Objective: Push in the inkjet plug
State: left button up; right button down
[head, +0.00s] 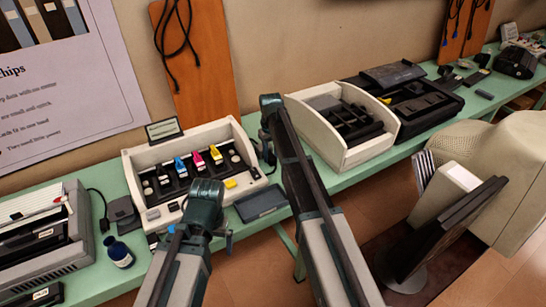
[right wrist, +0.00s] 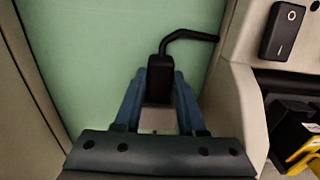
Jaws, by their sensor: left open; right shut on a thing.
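The inkjet printer (head: 135,165) is an open beige case with blue, pink and yellow cartridges inside, left of centre on the table. Part of its beige casing (right wrist: 240,95) shows at the right of the right wrist view. The inkjet plug (right wrist: 160,75) is black, with a black cable bending right toward that casing. My right gripper (right wrist: 160,88) is shut on the plug, over the green table between two beige cases. In the head view its fingers are mostly hidden behind my arm. My left gripper (head: 200,234) is open in front of the printer. I cannot make out a socket.
Another open beige case (head: 316,136) stands right of my right arm. A dark flat slab (head: 262,203) lies at the table's front edge. A blue bottle (head: 118,252) stands left of my left gripper. A black rocker switch (right wrist: 284,30) shows on the casing.

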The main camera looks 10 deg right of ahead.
aim_at(270, 156)
jog(key=shift+c, duration=2.4)
grip_release()
jog(key=shift+w+a, duration=0.1)
jog(key=shift+w, duration=0.2)
jog(key=shift+s+r, duration=0.1)
jog(key=shift+r, duration=0.05)
jog(key=shift+r+p, duration=0.25)
jog(key=shift+p, duration=0.15)
notch_tip(270, 156, up, 13)
jog(key=p, duration=1.3)
jog(key=shift+f, duration=0.1)
notch_tip(270, 156, down, 13)
jog(key=b, duration=1.3)
